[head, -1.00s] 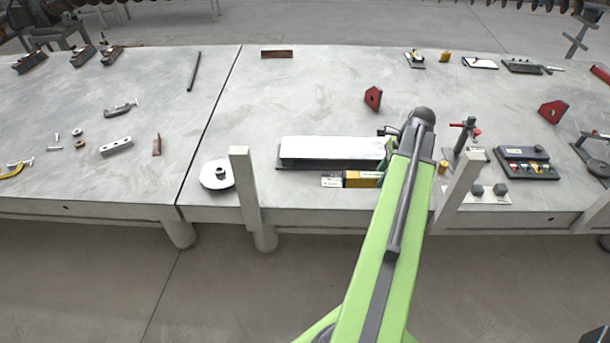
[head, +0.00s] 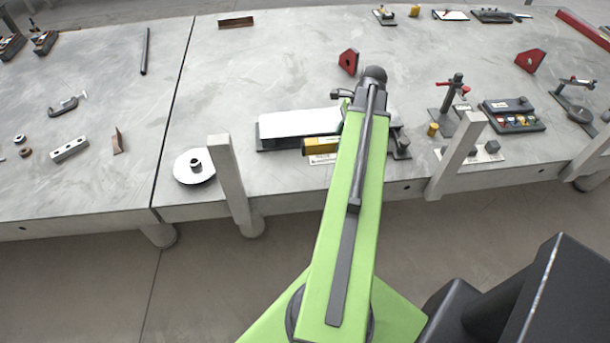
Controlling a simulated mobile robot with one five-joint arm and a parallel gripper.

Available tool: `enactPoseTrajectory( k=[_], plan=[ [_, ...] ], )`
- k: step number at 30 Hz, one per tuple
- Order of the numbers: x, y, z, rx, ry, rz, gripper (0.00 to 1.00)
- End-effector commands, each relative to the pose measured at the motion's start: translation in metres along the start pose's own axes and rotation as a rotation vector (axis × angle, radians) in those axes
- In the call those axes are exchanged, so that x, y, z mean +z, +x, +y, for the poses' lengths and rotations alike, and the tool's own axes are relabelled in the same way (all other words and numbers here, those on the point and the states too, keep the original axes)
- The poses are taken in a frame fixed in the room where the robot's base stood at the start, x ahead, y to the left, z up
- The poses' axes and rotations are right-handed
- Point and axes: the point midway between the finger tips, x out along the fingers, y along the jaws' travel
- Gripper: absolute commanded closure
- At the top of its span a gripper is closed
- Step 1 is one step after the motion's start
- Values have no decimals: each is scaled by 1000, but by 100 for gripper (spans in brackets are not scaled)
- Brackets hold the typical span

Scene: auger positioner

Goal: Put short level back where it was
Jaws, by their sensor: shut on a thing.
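The short level (head: 320,145) is a yellow bar that shows just left of my green arm, at the front edge of a long white-topped block (head: 298,123). Its right end is hidden behind the arm. My gripper (head: 347,128) is mostly hidden behind my own arm and is shut on the level. A flat white label (head: 322,159) lies on the table just in front of the level. I cannot tell whether the level touches the table or hangs a little above it.
A white disc with a hub (head: 194,166) lies left, near a pale upright post (head: 229,172). A clamp stand (head: 451,98), a small yellow cylinder (head: 433,130) and a dark tray (head: 513,114) stand right. A red magnet square (head: 348,62) lies behind. The table middle is mostly clear.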

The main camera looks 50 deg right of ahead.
Motion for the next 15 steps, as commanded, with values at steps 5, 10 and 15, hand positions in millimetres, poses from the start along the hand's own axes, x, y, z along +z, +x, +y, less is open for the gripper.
enactPoseTrajectory(
  k=[5, 10, 15],
  plan=[
    [0, 17, 4, 0, -1, -2, 100],
    [24, 53, -5, 1, -5, -2, 100],
    [57, 91, -16, 1, -5, -2, 100]
  ],
)
